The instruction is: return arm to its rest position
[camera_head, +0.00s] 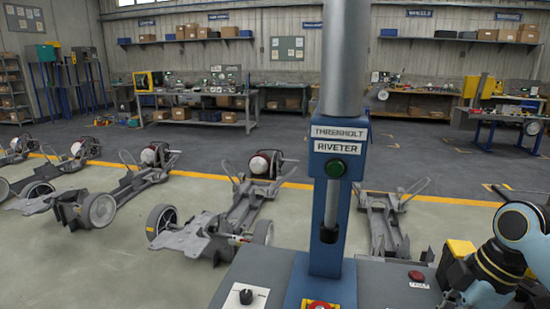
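Part of an arm that looks like my right one (497,262) shows at the lower right edge, with light blue links and a dark joint with thin yellow rings. It is beside the right end of the riveter's grey base. Its gripper cannot be made out in the frame. My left arm and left gripper are not in view. The riveter (334,220) stands upright close in front of me, a blue column with a green button and a grey cylinder on top. Nothing is seen held.
The riveter's grey base (385,283) carries a black knob and red buttons. Behind it, several chassis (195,235) stand in a row on the floor along a yellow line (300,186). Workbenches (200,110) line the back wall. Dark floor between is clear.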

